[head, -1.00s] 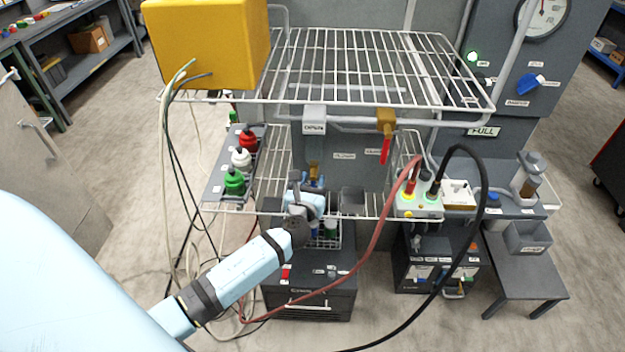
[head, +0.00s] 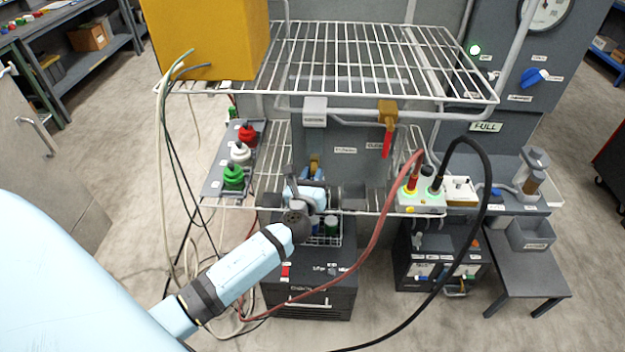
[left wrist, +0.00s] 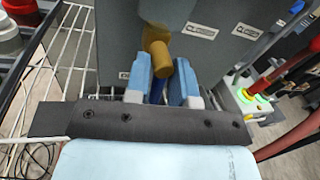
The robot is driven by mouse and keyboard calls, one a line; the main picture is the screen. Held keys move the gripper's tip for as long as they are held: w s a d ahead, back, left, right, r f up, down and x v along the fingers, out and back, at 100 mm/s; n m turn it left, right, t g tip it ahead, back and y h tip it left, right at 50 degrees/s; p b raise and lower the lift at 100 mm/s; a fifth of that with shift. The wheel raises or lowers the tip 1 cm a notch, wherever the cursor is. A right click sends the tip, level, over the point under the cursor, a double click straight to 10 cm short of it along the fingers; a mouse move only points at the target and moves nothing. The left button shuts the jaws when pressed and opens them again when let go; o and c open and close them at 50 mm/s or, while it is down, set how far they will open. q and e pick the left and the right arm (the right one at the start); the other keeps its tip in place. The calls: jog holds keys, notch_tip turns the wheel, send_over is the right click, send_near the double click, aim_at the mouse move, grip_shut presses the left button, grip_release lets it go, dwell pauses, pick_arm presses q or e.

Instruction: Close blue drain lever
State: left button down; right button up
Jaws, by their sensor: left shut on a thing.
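The blue drain lever (left wrist: 157,92) hangs below a brass valve (left wrist: 158,55) in the left wrist view, on the front of a grey tank (left wrist: 115,40). The two light-blue fingers of my left gripper (left wrist: 165,88) stand on either side of the lever, shut on it. In the head view the left gripper (head: 311,180) is just under the brass valve (head: 314,162), and its wrist hides most of the lever. My right gripper is not seen in either view.
A wire shelf (head: 385,65) spans above the tank. A red lever (head: 386,144) hangs from another brass valve to the right. A red hose (head: 372,245) and a black cable loop right of my arm.

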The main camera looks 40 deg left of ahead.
pick_arm(q)
jog(key=n+y+b, duration=0.1)
jog(key=n+b, duration=0.4)
jog(key=n+y+b, duration=0.1)
jog(key=n+b, duration=0.4)
jog(key=b, duration=0.1)
jog(key=d+n+y+b, duration=0.1)
jog(key=n+b, duration=0.5)
jog(key=shift+w+r+y, duration=0.2)
jog(key=shift+w+y, duration=0.05)
jog(key=shift+y, duration=0.05)
jog(key=shift+r+n, duration=0.1)
jog(key=shift+n, duration=0.3)
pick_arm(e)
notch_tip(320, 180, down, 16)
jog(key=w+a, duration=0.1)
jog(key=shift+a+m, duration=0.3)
pick_arm(q)
jog(key=shift+r, duration=0.1)
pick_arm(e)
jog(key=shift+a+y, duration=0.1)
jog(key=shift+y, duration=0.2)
pick_arm(q)
jog(key=c, duration=1.2)
grip_release()
jog(key=shift+o, duration=0.3)
